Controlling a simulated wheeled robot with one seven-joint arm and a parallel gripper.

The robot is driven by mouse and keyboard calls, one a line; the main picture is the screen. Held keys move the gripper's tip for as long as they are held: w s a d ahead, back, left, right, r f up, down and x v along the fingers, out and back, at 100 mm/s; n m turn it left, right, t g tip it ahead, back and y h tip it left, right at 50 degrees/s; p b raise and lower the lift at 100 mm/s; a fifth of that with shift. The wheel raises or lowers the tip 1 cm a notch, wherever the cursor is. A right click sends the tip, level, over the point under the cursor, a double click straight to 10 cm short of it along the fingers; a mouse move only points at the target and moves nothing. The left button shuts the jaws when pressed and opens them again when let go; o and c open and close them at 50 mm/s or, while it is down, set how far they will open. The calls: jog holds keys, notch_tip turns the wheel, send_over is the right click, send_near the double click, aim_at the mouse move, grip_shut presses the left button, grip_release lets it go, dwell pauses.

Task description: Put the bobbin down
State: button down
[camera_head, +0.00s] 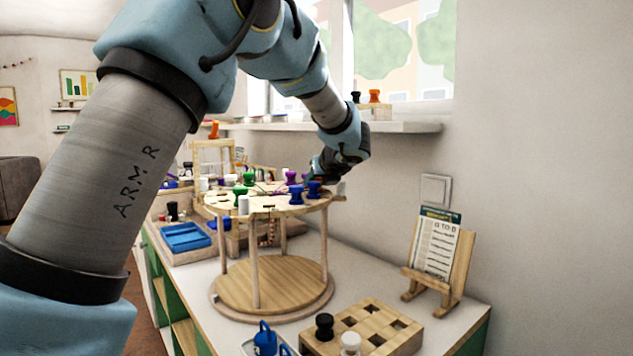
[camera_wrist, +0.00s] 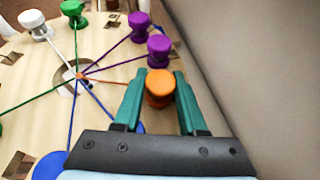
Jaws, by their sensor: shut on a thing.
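My gripper (camera_wrist: 158,88) is shut on an orange bobbin (camera_wrist: 159,82) in the wrist view, with one green finger on each side of it. An orange thread runs from the bobbin to the middle of the round wooden board (camera_wrist: 100,105). I cannot tell whether the bobbin touches the board. In the head view my gripper (camera_head: 325,172) is at the far right side of the board's raised top (camera_head: 268,209), and the orange bobbin is hidden there.
Two purple bobbins (camera_wrist: 159,48), a green one (camera_wrist: 73,9), a white one (camera_wrist: 34,22) and a blue one (camera_wrist: 50,166) stand around the board with threads. Square holes (camera_wrist: 19,165) show between them. The wall (camera_wrist: 245,60) is close on the right.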

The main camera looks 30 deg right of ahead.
jog(key=shift+c, duration=2.3)
grip_release()
jog(key=shift+s+r, duration=0.2)
jog(key=shift+r, duration=0.05)
jog(key=v, duration=1.1)
jog(key=shift+s+b, duration=0.3)
jog(key=shift+b, duration=0.15)
jog(key=shift+s+a, duration=0.1)
